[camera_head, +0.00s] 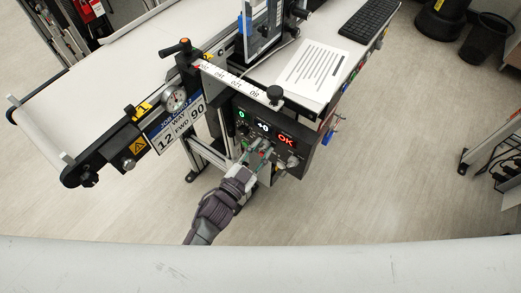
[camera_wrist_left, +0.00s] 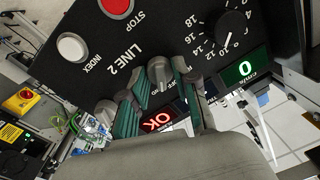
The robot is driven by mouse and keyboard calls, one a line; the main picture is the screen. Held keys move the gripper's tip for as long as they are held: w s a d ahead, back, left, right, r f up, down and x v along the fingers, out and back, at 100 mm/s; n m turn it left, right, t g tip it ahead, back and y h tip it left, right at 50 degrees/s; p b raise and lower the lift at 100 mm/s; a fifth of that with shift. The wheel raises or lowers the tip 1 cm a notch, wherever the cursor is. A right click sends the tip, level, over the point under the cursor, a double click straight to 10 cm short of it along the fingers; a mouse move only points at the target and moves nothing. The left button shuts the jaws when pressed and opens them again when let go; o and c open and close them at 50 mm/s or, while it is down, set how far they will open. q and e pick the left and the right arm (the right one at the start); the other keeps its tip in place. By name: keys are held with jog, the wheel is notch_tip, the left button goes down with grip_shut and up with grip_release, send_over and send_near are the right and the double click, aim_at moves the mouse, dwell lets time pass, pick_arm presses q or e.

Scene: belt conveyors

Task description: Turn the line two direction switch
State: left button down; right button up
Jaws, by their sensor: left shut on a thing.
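The line two control panel (camera_head: 272,122) is a dark box at the conveyor's end. In the left wrist view its face (camera_wrist_left: 95,55) reads LINE 2. A grey selector switch (camera_wrist_left: 159,72) sits below that label, with OFF printed beside it. My left gripper (camera_head: 260,154) is at the lower part of the panel. In the left wrist view its teal fingers (camera_wrist_left: 153,84) stand on either side of the grey switch and are shut on it. The switch's exact angle and its other labels are partly hidden. My right gripper is not in view.
The panel also has a red STOP button (camera_wrist_left: 117,5), a white INDEX button (camera_wrist_left: 72,47), a black speed dial (camera_wrist_left: 232,27) and a green display (camera_wrist_left: 245,69) reading 0. A paper sheet (camera_head: 311,72) and keyboard (camera_head: 369,18) lie above.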

pick_arm(q)
jog(key=shift+f+m, duration=0.1)
jog(key=shift+m, duration=1.1)
jog(key=shift+b, duration=0.3)
jog(key=c, duration=0.9)
grip_release()
jog(key=shift+o, duration=0.2)
jog(key=v, duration=1.2)
jog(key=shift+f, duration=0.1)
